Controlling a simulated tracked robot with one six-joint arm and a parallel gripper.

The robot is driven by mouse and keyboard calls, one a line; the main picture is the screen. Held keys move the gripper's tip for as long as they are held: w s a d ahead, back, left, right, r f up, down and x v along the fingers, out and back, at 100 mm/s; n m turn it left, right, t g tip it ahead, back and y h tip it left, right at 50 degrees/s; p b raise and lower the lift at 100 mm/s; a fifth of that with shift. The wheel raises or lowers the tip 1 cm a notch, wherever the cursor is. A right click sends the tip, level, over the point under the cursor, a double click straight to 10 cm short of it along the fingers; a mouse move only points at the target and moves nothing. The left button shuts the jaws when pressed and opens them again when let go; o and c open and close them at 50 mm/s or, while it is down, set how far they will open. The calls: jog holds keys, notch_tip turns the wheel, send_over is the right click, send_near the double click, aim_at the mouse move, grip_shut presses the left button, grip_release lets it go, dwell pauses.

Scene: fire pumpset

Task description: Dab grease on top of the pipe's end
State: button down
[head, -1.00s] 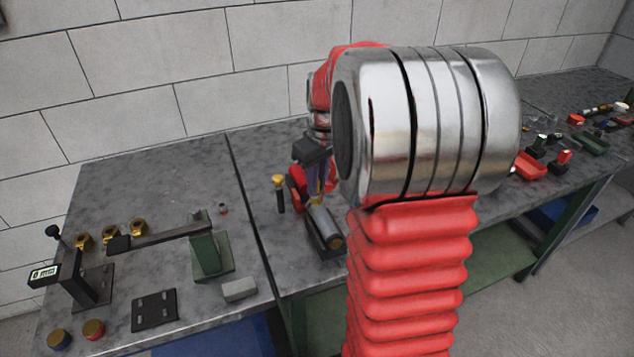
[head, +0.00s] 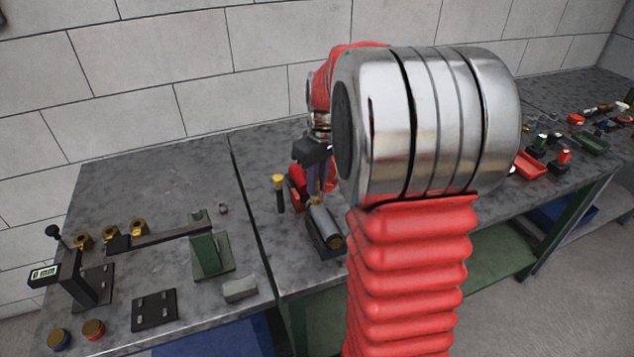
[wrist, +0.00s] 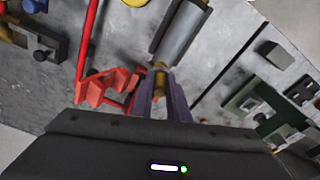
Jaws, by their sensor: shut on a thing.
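The pipe (head: 324,222) is a grey cylinder with a brass-coloured near end. It lies in a dark holder on the bench, and it also shows in the wrist view (wrist: 182,35). My gripper (head: 316,192) is just above the pipe's far end. In the wrist view its purple fingers (wrist: 162,103) are shut on a small brownish-gold thing (wrist: 160,80), which I take to be the grease applicator. Its tip overlaps the pipe's far end in the picture. I cannot tell whether they touch. My arm hides part of this area in the head view.
A yellow-topped black tool (head: 279,192) stands left of the pipe. A red object (head: 297,200) is close beside the pipe. A green stand (head: 208,250) with a dark bar is on the left bench. Red and green trays lie far right.

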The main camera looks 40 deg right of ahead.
jog(key=shift+w, duration=0.2)
jog(key=shift+w+d, duration=0.3)
jog(key=shift+w, duration=0.65)
jog(key=shift+s, duration=0.25)
jog(key=shift+s+a, duration=0.25)
jog(key=shift+s, duration=0.65)
jog(key=shift+w, duration=0.2)
dwell(1.4)
jog(key=shift+w+d, duration=0.25)
jog(key=shift+w, duration=0.75)
jog(key=shift+r, duration=0.15)
jog(key=shift+r, duration=2.9)
jog(key=shift+s, duration=0.1)
